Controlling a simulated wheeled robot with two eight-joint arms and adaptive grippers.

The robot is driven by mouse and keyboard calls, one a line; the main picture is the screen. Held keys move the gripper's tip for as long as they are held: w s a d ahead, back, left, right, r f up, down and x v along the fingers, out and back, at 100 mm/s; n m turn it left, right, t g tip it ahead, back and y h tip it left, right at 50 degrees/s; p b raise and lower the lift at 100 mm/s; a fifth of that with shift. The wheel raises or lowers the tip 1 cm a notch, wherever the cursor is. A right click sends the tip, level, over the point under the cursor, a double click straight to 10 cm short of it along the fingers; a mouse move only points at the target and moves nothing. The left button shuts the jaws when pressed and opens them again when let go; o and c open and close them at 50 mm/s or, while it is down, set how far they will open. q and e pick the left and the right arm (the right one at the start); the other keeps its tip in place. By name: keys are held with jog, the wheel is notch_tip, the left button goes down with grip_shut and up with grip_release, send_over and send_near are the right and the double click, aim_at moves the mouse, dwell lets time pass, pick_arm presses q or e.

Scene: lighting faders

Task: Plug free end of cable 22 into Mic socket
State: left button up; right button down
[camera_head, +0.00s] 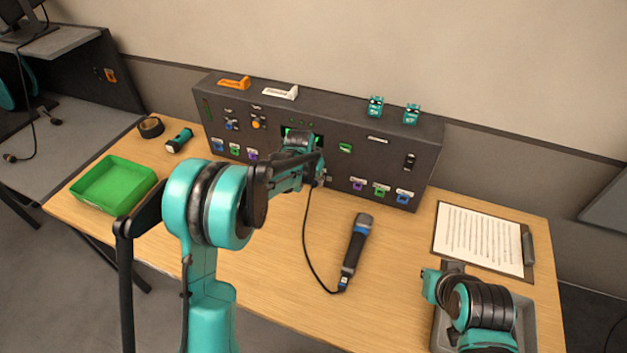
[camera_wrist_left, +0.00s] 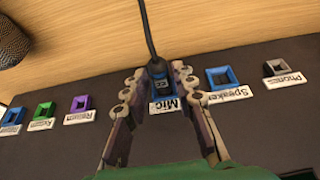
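My left gripper (camera_wrist_left: 158,88) is at the Mic socket in the left wrist view, its fingers apart on either side of a dark plug (camera_wrist_left: 157,68). A gap shows between each finger and the plug. The plug sits at the blue Mic socket, above the white Mic label (camera_wrist_left: 166,105); how deep it sits I cannot tell. The black cable (camera_wrist_left: 147,30) runs away from the plug. In the head view the cable (camera_head: 306,240) curves down to a microphone (camera_head: 357,245) lying on the table. My left arm hides the Mic socket there. My right gripper (camera_head: 441,285) is at lower right, its fingers unclear.
The dark panel (camera_head: 385,150) stands along the table's back. Speaker (camera_wrist_left: 222,77) and Phones (camera_wrist_left: 276,67) sockets flank Mic on one side. A green tray (camera_head: 113,184), flashlight (camera_head: 179,140), tape roll (camera_head: 151,127) and clipboard (camera_head: 480,236) lie around. A grey tray (camera_head: 440,335) is under my right arm.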

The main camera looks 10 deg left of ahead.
pick_arm(q)
jog(key=shift+o, duration=1.3)
jog(key=shift+w+f, duration=0.1)
jog(key=d+v, duration=0.1)
jog(key=v, duration=1.1)
jog(key=s+a+r+n+t, duration=0.1)
jog(key=s+a+r, duration=0.15)
jog(key=s, duration=0.45)
jog(key=s+a+r, duration=0.1)
jog(key=s+r, duration=0.2)
jog(key=s, duration=0.5)
jog(key=s+a+f+n+t, duration=0.1)
jog(key=s+f, duration=0.3)
jog(key=s, duration=1)
jog(key=shift+a+t+y, duration=0.2)
jog(key=shift+t+y, duration=0.1)
jog(key=shift+y, duration=0.1)
